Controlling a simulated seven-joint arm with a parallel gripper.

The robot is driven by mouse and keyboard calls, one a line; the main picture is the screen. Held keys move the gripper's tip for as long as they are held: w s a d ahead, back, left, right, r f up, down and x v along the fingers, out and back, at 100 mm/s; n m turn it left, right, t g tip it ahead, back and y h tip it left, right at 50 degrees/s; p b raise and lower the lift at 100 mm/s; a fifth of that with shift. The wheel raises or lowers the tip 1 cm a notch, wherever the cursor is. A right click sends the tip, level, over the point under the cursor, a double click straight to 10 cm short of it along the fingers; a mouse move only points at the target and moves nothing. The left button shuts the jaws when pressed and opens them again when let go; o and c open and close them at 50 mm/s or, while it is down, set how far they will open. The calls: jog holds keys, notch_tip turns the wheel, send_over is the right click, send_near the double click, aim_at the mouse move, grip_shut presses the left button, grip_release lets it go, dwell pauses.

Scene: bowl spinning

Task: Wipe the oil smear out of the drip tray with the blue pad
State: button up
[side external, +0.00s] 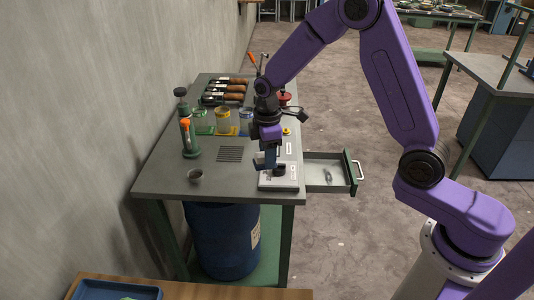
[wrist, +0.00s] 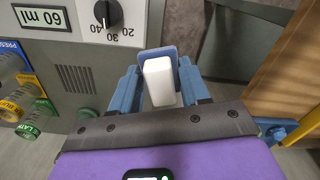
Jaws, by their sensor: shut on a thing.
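My gripper (side external: 268,160) hangs over the workbench, near the front right of its top. In the wrist view my gripper (wrist: 159,76) is shut on a white block (wrist: 160,82) with a blue pad (wrist: 171,52) at its far end. The pad is held above the bench, close to the dial panel. The drip tray (side external: 312,180) appears to be the open drawer-like tray at the bench's right side. A small dark smear (side external: 328,176) shows on its floor. The tray's inside does not show clearly in the wrist view.
A panel with a black dial (wrist: 99,14) and a "60 ml" label (wrist: 41,17) lies beside my gripper. A blue drum (side external: 222,240) stands below.

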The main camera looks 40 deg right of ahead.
aim_at(327, 167)
jog(key=r, duration=0.5)
jog(key=shift+d+r, duration=0.1)
jog(key=shift+d, duration=0.2)
jog(key=s+d+m, duration=0.3)
jog(key=d+m, duration=0.6)
jog(key=d, duration=0.4)
jog(key=s+d+m, duration=0.3)
jog(key=d+m, duration=0.6)
jog(key=d, duration=0.3)
jog(key=shift+w+d+f, duration=0.1)
jog(key=shift+d+f, duration=0.05)
jog(key=shift+f, duration=12.85)
jog(key=shift+w+d+f, duration=0.4)
jog(key=shift+w, duration=0.05)
jog(key=shift+c, duration=0.3)
jog(key=shift+w+d+f, duration=0.2)
jog(key=shift+w+d, duration=3.3)
jog(key=shift+s+a+r, duration=0.1)
jog(key=shift+s+a, duration=3.85)
jog(key=shift+s, duration=0.05)
notch_tip(327, 167, up, 8)
